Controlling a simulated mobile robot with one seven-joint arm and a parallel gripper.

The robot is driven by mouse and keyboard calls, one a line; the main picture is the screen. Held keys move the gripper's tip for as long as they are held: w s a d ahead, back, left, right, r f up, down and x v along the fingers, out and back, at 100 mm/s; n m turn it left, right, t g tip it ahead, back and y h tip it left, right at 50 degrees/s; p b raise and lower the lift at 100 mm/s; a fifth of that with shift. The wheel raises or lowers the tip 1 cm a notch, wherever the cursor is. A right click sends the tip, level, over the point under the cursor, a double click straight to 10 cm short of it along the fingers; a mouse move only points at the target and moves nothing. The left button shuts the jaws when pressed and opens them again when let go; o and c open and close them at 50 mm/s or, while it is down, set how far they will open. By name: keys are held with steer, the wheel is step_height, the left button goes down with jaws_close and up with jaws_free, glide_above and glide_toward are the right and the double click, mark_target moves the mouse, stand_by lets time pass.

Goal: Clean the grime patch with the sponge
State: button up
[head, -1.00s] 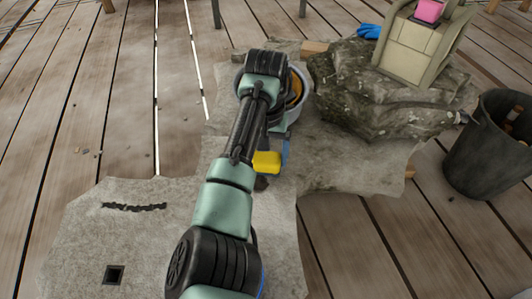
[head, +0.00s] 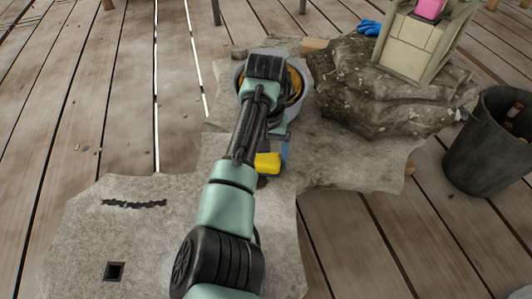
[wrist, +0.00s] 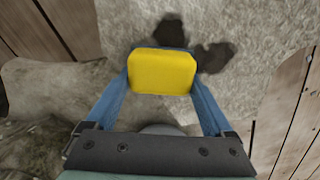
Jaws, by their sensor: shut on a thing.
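The yellow sponge (head: 268,163) is held between the blue fingers of my gripper (head: 277,154), low over the grey stone slab. In the wrist view the sponge (wrist: 162,72) sits between the fingertips of my gripper (wrist: 161,75), which is shut on it. The dark grime patch (wrist: 214,57) shows as blotches on the pale stone just beyond and to the right of the sponge. Part of it may be hidden under the sponge. In the head view a small dark bit of the grime patch (head: 262,182) shows below the sponge. I cannot tell whether the sponge touches the stone.
A rough rock (head: 385,90) carries a pale stone block (head: 415,45) with a pink item (head: 431,9) on top. Blue gloves (head: 370,28) lie on the rock. A dark bucket (head: 480,145) stands at right. A grey round container (head: 300,105) is partly hidden behind my arm.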

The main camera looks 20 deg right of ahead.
steer(key=shift+a, duration=0.1)
steer(key=shift+w+a+r+p, duration=0.1)
steer(key=shift+w+a+p, duration=0.05)
steer(key=shift+a+p, duration=0.3)
steer(key=shift+w+a+p, duration=0.25)
steer(key=shift+a+p, duration=0.3)
steer(key=shift+a, duration=0.35)
steer(key=shift+w+a+p, duration=0.2)
steer(key=shift+a+p, duration=0.3)
steer(key=shift+a, duration=0.35)
steer(key=shift+w+a, duration=0.2)
steer(key=shift+a, duration=0.5)
steer(key=shift+a, duration=0.1)
steer(key=shift+w+a, duration=0.2)
steer(key=shift+a, duration=0.45)
steer(key=shift+w+a, duration=0.2)
steer(key=shift+a, duration=0.4)
steer(key=shift+s+p, duration=0.1)
steer(key=shift+p, duration=0.4)
